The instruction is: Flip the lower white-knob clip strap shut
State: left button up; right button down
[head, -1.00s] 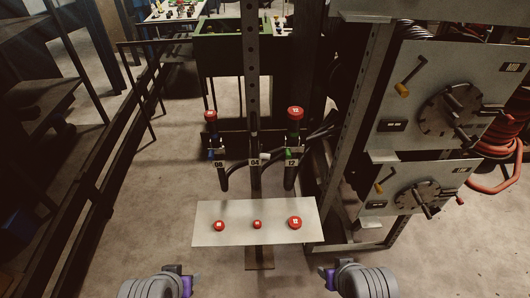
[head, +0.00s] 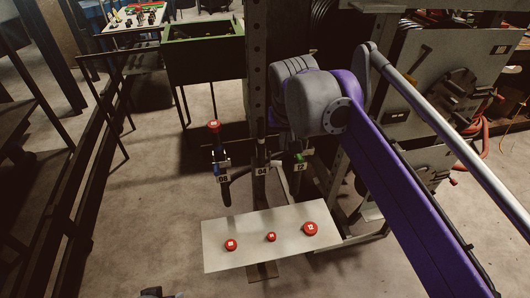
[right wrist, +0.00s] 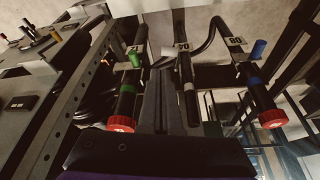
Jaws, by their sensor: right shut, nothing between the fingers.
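In the right wrist view, the middle hose end is marked by a small tag (right wrist: 182,46). A white knob (right wrist: 167,51) sticks out beside that tag, to the left of the hose. Whether its strap lies fully open or part closed is too small to tell. My right gripper (right wrist: 163,78) is shut and empty, its grey fingers pointing toward the white knob from just below it in the picture. I cannot tell whether they touch. In the head view my right wrist covers the right hose's upper end, and the white knob is not clear. Of my left arm only a sliver shows.
Red-capped hose ends stand on both sides, one with a green knob (right wrist: 134,59), one with blue knobs (right wrist: 259,49). A white panel (head: 218,262) with three red buttons stands in front. Grey machine cabinets (head: 440,85) stand at the right.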

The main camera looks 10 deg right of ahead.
jog(key=shift+w+a+r, duration=0.25)
jog(key=shift+w, duration=0.25)
jog(key=shift+w+a+r, duration=0.2)
jog(key=shift+w+a, duration=0.05)
jog(key=shift+w, duration=0.2)
jog(key=shift+s+d, duration=0.1)
jog(key=shift+f, duration=0.1)
jog(key=b+x, duration=0.1)
jog(key=x, duration=0.8)
jog(key=shift+f, duration=0.45)
